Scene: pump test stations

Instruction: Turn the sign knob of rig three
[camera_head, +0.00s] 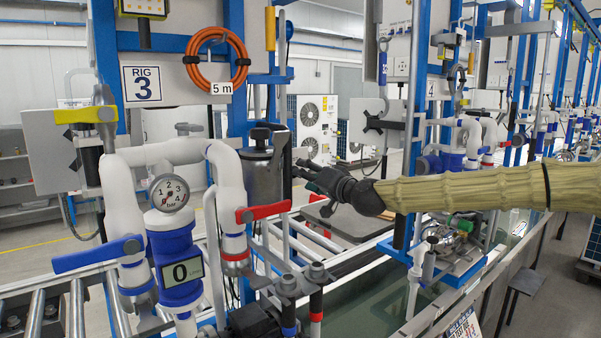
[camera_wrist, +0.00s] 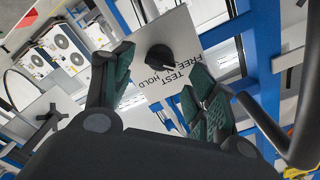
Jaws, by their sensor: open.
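The sign knob (camera_wrist: 161,57) is black and round, on a white plate (camera_wrist: 190,22) lettered TEST, FREE and HOLD, in the wrist view. The lettering appears upside down there, and I cannot tell which word the knob points to. My gripper (camera_wrist: 158,70) is open, with one green-padded finger on each side of the knob in the picture. Contact with the knob is not clear. In the head view my gripper (camera_head: 305,172) reaches in from the right beside rig three, marked by its RIG 3 sign (camera_head: 142,84). I cannot make out the knob in the head view.
Rig three has white pipes, a pressure gauge (camera_head: 169,193), a blue lever (camera_head: 97,255), a red lever (camera_head: 263,211) and a metal canister (camera_head: 262,176) close left of my gripper. An orange hose coil (camera_head: 246,62) hangs above. Another rig stands behind my arm.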

